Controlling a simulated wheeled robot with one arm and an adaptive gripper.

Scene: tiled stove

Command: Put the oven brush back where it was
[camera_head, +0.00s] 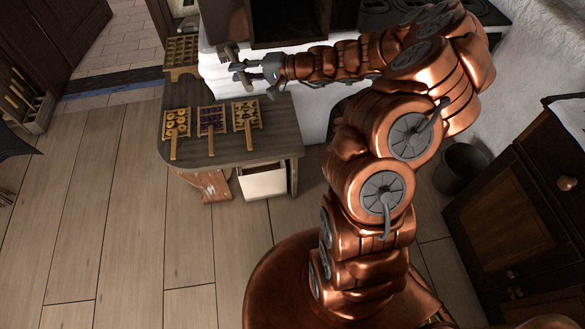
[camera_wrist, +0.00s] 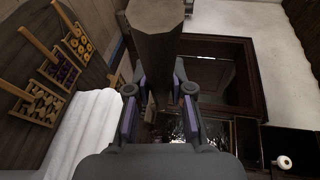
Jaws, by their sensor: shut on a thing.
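My gripper (camera_head: 243,72) is at the end of the stretched arm, beside the tiled stove (camera_head: 215,68). It is shut on the oven brush (camera_head: 231,52), whose brownish wooden part shows between and beyond the fingers. In the wrist view, my gripper (camera_wrist: 158,92) has purple pads on both sides of the brush (camera_wrist: 155,45). A thick, six-sided wooden end points toward the camera. I cannot make out the bristles. The brush is near the dark opening of the stove (camera_head: 287,28), to its left in the head view. The dark frame shows in the wrist view (camera_wrist: 248,75).
A wooden table (camera_head: 262,142) below my gripper holds several wooden paddles (camera_head: 212,122) with small pieces on them. A light box (camera_head: 263,181) is under it. A dark bucket (camera_head: 462,168) and dark cabinet (camera_head: 515,220) stand right. The plank floor (camera_head: 100,200) at left is clear.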

